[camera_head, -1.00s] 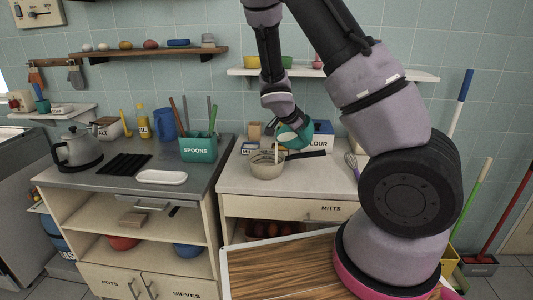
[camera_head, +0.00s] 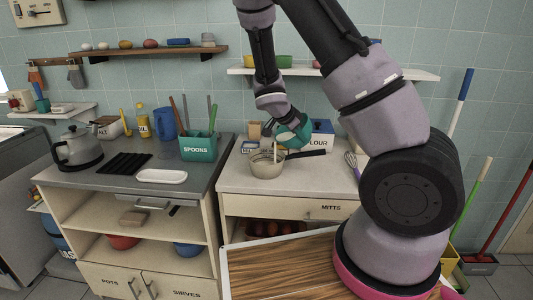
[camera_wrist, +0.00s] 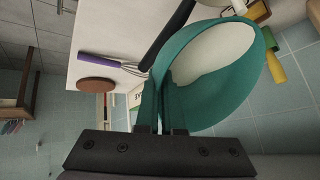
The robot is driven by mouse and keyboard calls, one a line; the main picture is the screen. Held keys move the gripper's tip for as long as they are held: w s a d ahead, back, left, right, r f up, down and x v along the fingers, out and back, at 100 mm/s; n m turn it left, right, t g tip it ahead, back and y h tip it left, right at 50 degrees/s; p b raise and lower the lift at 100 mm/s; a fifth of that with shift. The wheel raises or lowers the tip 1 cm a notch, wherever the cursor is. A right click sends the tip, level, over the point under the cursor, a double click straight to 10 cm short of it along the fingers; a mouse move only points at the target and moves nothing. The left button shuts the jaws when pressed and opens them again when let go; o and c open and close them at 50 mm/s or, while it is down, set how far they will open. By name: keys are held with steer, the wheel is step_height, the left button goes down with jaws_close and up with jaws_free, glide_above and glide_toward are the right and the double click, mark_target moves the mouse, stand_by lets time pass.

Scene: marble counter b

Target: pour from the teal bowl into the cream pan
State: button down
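The teal bowl (camera_head: 294,132) is tilted above the right side of the cream pan (camera_head: 263,168), which stands upright on the right counter with its dark handle pointing right. My gripper (camera_wrist: 172,118) is shut on the bowl's wall. Pale contents (camera_wrist: 208,62) lie in the bowl and reach toward its rim in the wrist view. A thin pale vertical streak (camera_head: 275,152) shows between the bowl and the pan; it looks like falling contents. The inside of the pan is only partly seen. In the wrist view, part of the pan (camera_wrist: 228,5) shows at the top edge.
The flour box (camera_head: 322,134) stands behind the bowl, with small boxes (camera_head: 254,131) behind the pan. A whisk (camera_head: 352,162) lies to the right. The teal spoons holder (camera_head: 198,148) stands on the left counter. A shelf (camera_head: 400,73) hangs above. The counter front is clear.

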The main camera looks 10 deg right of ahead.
mark_target(290, 140)
steer(key=shift+a+r+h, duration=0.45)
steer(key=shift+r+h, duration=0.05)
steer(key=shift+h, duration=0.2)
stand_by(0.7)
steer(key=shift+a+f+n+h+p, duration=0.25)
steer(key=shift+a+n+h+p, duration=0.15)
steer(key=shift+h, duration=0.3)
stand_by(0.9)
steer(key=shift+a+r+h, duration=0.6)
steer(key=shift+r+h, duration=0.05)
steer(key=shift+h, duration=0.45)
stand_by(0.8)
steer(key=shift+w+a+r+n+h, duration=0.1)
steer(key=shift+a+r+n+h, duration=0.25)
steer(key=shift+a+h, duration=0.3)
stand_by(0.5)
